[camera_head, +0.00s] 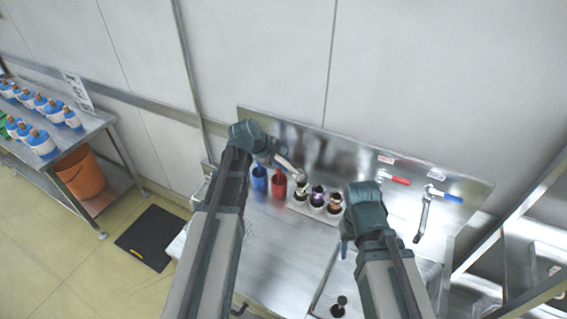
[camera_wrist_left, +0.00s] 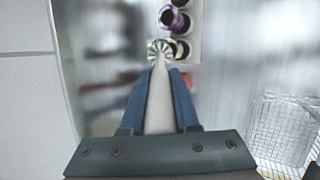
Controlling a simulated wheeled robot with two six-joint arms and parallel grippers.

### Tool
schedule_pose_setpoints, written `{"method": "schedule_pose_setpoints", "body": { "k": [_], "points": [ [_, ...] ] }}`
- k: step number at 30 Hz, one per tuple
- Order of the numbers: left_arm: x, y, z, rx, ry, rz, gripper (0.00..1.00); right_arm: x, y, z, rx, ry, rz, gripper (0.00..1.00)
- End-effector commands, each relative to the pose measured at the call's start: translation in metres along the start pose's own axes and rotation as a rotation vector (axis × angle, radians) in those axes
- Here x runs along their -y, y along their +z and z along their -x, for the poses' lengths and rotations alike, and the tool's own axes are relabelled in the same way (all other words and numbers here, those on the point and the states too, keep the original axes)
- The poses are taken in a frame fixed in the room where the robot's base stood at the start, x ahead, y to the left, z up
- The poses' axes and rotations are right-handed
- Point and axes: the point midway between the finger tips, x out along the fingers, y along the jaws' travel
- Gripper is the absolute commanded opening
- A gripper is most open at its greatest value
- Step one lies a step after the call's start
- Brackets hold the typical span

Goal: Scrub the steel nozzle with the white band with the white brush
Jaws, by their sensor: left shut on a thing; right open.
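My left gripper (camera_head: 280,162) is shut on the white brush (camera_head: 297,178). In the left wrist view the brush's pale handle (camera_wrist_left: 160,105) lies between the two blue fingers, its round bristled head pointing away. The head is beside the end nozzle of a row in a pale holder, a dark nozzle with a pale band (camera_wrist_left: 179,50); it also shows in the head view (camera_head: 301,191). I cannot tell whether they touch. A purple-banded nozzle (camera_head: 317,198) and a bronze one (camera_head: 335,201) stand beside it. My right gripper (camera_head: 349,244) is open, its fingers mostly hidden.
A blue cup (camera_head: 259,180) and a red cup (camera_head: 278,186) stand left of the holder. Red (camera_head: 400,180) and blue (camera_head: 452,198) tap handles are on the right back wall. A dark nozzle (camera_head: 338,307) is in the sink. A wire basket (camera_wrist_left: 282,130) shows in the wrist view.

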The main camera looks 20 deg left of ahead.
Motion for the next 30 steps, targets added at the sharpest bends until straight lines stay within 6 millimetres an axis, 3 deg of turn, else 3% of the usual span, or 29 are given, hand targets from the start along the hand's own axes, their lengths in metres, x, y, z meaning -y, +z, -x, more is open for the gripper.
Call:
{"method": "schedule_pose_setpoints", "body": {
  "k": [20,30],
  "points": [
    [0.005,-0.003,-0.009,0.0,0.0,0.0,0.0,0.001,-0.001,-0.01,0.0,0.0,0.0,0.5],
    [0.013,-0.002,-0.003,0.0,0.0,0.0,0.0,0.001,-0.001,-0.01,0.0,0.0,0.0,0.5]
  ]
}}
